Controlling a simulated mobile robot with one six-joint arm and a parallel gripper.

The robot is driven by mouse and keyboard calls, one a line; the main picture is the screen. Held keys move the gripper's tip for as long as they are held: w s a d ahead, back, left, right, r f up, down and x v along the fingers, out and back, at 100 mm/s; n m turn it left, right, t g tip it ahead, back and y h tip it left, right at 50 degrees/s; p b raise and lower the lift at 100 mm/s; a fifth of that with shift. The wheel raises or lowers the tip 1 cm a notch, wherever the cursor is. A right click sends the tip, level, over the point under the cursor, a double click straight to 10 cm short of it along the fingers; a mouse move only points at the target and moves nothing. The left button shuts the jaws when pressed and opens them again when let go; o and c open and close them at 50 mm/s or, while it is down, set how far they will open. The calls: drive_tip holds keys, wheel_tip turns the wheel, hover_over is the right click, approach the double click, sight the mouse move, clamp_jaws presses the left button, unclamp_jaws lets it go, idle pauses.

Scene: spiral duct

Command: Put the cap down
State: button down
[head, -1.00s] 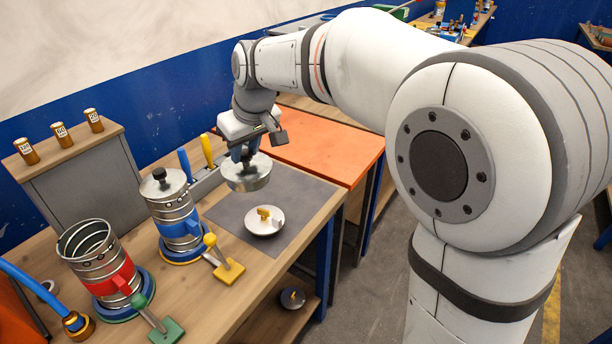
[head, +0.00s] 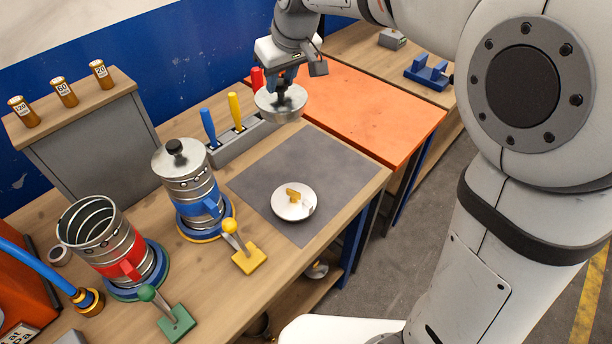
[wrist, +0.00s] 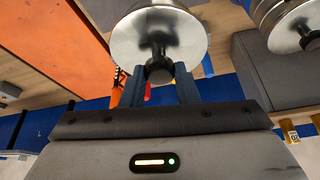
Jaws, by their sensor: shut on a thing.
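My gripper (head: 284,80) is shut on the black knob of a round silver cap (head: 281,106) and holds it in the air above the back of the grey mat (head: 262,203). In the wrist view the cap (wrist: 160,28) hangs from my gripper (wrist: 160,85) with its knob between the blue fingers. A second cap (head: 175,158) with a black knob sits on the duct with the blue band (head: 204,207). The duct with the red band (head: 128,270) stands open at the top.
A white dish (head: 285,208) with a small yellow piece lies on the mat. A tool holder (head: 245,138) with coloured handles stands behind the mat. Yellow (head: 245,262) and green (head: 177,324) levers stand in front of the ducts. The orange table (head: 358,105) is clear.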

drive_tip(key=shift+w+d+f+m+t+h+b, duration=0.2)
drive_tip(key=shift+w+d+f+m+b, duration=0.85)
drive_tip(key=shift+f, duration=3.05)
drive_tip(key=shift+s+d+f+m+t+h+b, duration=0.1)
drive_tip(key=shift+d+f+m+h+b, duration=0.15)
drive_tip(key=shift+d+f, duration=2.8)
drive_tip(key=shift+w+d+f+m+t+h+b, duration=0.15)
drive_tip(key=shift+w+d+f+m+b, duration=0.45)
drive_tip(key=shift+f, duration=4.55)
drive_tip(key=shift+s+a+f, duration=0.1)
drive_tip(key=shift+s+a, duration=0.05)
drive_tip(key=c, duration=1.6)
unclamp_jaws()
drive_tip(key=shift+f+b, duration=0.15)
drive_tip(key=shift+b, duration=0.15)
drive_tip(key=o, duration=0.5)
